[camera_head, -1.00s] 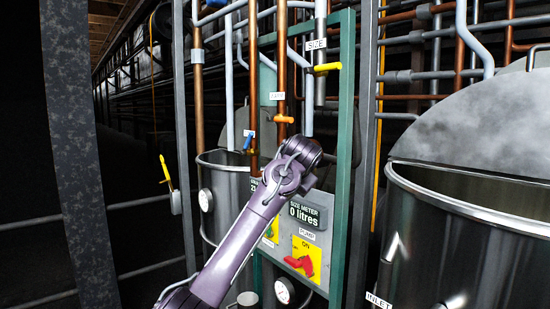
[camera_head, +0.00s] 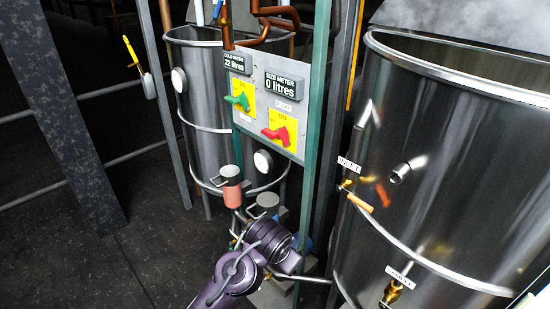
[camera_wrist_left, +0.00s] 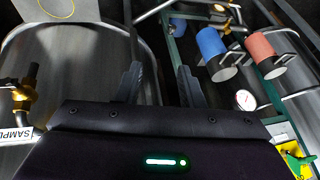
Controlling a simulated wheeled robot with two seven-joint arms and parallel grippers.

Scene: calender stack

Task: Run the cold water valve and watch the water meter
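The cold meter (camera_head: 236,64) on the grey panel reads 22 litres in the head view. Beside it the size meter (camera_head: 285,85) reads 0 litres. A blue handle (camera_head: 217,10), which may be the cold water valve, shows at the top edge by the pipes; its setting is unclear. My left arm comes up from the bottom edge in the head view, and its gripper is hidden there. In the left wrist view my left gripper (camera_wrist_left: 159,75) has its fingers apart with nothing seen between them. My right gripper is in no frame.
The panel carries a green switch (camera_head: 238,101) and a red switch (camera_head: 280,133). A large steel tank (camera_head: 465,170) stands at right with protruding taps; a smaller tank (camera_head: 203,90) stands behind the panel. Blue (camera_wrist_left: 213,45) and orange (camera_wrist_left: 266,48) cylinders show in the wrist view. Floor at left is clear.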

